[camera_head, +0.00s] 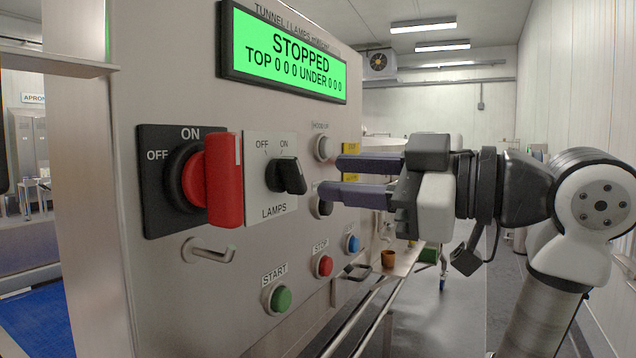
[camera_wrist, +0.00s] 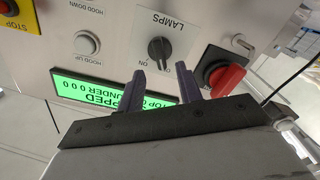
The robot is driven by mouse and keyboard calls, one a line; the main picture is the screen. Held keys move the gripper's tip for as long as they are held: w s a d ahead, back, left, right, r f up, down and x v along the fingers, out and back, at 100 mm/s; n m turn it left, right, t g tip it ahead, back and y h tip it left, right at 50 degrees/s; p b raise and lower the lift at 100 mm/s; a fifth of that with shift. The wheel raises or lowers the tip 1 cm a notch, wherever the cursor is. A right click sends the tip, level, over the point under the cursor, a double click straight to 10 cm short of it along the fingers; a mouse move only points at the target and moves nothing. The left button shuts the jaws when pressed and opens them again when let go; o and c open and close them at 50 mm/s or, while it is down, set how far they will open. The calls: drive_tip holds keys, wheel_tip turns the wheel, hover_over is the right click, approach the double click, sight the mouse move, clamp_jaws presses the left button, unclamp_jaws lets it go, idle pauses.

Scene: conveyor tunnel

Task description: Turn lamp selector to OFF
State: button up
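The lamp selector (camera_head: 288,176) is a black knob on a white plate marked OFF, ON and LAMPS, on the steel panel. In the head view its handle sits below the ON mark; its exact pointing is hard to tell. The selector (camera_wrist: 160,49) also shows upside down in the wrist view. My gripper (camera_head: 331,177) is open and empty, its two dark purple fingers pointing at the panel, to the right of the knob in the head view. In the wrist view the gripper's fingertips (camera_wrist: 162,74) lie either side of the knob's line, apart from it.
A red main switch (camera_head: 223,179) juts out left of the selector, with a metal hook (camera_head: 208,250) below. A green display (camera_head: 285,55) reads STOPPED. Green start (camera_head: 279,299), red stop (camera_head: 324,266) and blue (camera_head: 352,243) buttons sit lower. A hood button (camera_head: 324,148) is near my fingers.

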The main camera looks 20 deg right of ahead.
drive_tip(key=b+v, duration=0.1)
drive_tip(key=v, duration=0.7)
drive_tip(key=shift+s+d, duration=0.2)
drive_tip(key=shift+s, duration=0.05)
